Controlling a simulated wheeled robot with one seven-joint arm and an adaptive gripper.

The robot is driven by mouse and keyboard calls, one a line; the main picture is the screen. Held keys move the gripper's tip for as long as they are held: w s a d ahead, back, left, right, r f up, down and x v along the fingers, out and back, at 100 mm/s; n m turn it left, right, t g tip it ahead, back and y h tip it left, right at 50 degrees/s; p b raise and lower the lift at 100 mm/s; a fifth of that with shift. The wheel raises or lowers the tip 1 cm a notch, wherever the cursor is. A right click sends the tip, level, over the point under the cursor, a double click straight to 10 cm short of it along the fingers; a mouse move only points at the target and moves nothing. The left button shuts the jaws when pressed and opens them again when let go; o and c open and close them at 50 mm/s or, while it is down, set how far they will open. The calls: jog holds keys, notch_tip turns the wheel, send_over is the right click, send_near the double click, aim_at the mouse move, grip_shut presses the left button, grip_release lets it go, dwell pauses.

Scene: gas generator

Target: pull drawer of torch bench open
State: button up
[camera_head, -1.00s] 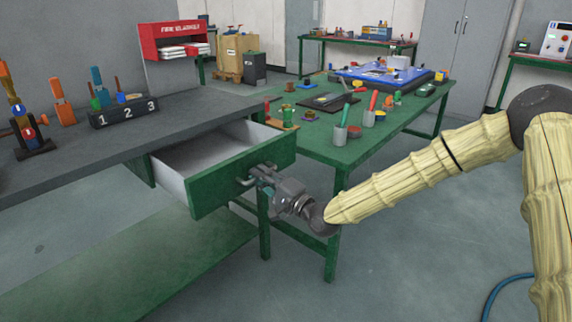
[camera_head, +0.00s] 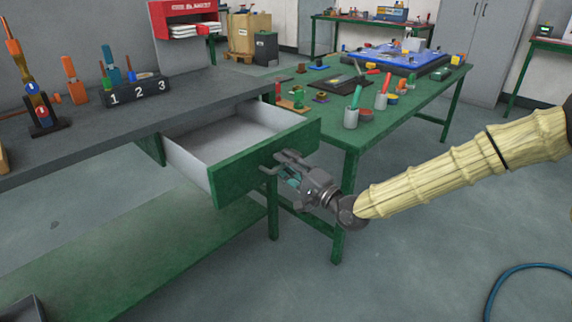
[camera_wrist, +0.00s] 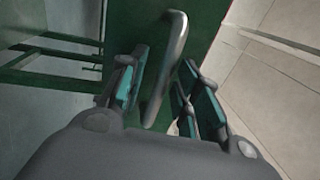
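The torch bench (camera_head: 105,115) has a dark grey top and stands at the left. Its drawer (camera_head: 262,160), with a green front and pale inside, is pulled well out and looks empty. My gripper (camera_head: 280,163) is at the right part of the drawer front. In the wrist view the metal bar handle (camera_wrist: 178,45) stands between the teal-padded fingers of my gripper (camera_wrist: 165,70). The fingers are spread, with gaps to the handle. In the head view the gripper hides most of the handle.
A second green table (camera_head: 405,105) with tools, cups and a blue tray (camera_head: 385,58) stands close behind the drawer. A numbered block (camera_head: 135,90) and torches sit on the bench. A blue hose (camera_head: 520,268) lies on the floor at right. Open floor lies in front.

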jog(key=v, duration=1.2)
dwell(0.4)
